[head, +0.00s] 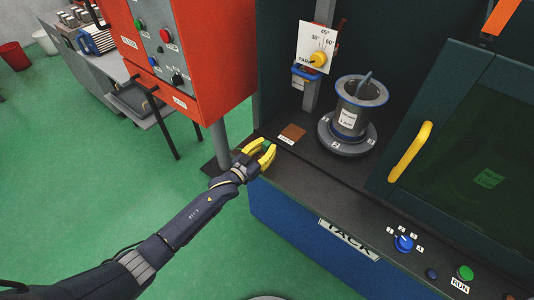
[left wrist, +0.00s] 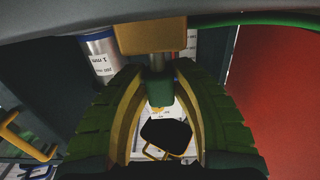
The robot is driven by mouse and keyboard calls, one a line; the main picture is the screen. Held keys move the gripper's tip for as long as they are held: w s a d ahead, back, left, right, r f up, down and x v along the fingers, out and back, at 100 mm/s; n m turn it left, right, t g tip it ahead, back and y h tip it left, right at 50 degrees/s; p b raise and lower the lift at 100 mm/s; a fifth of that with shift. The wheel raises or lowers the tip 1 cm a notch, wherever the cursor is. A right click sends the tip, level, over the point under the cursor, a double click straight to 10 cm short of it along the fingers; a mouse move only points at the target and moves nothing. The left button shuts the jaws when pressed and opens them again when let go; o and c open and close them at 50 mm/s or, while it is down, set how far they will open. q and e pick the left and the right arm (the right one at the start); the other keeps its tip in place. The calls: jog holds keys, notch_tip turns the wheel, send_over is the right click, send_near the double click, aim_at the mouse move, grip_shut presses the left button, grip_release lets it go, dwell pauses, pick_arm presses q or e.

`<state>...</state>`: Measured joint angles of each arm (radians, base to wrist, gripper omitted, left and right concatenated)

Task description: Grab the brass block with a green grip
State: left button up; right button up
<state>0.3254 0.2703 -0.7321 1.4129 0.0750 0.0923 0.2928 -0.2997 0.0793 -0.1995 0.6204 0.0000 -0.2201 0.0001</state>
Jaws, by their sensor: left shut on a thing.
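The brass block (left wrist: 150,36) shows at the top of the left wrist view, with a short metal stem and a green grip (left wrist: 160,91). My left gripper (left wrist: 161,82) has its yellow fingers on either side of the green grip and is shut on it. In the head view my left gripper (head: 265,152) is at the front left corner of the machine's dark deck. A bit of green shows between its fingers there. My right gripper is not in view.
A yellow-handled door (head: 409,152) is at right. A red control cabinet (head: 190,60) stands at left.

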pick_arm(q)
grip_shut()
jog(key=shift+r, duration=0.1)
notch_tip(320, 180, up, 20)
dwell(0.6)
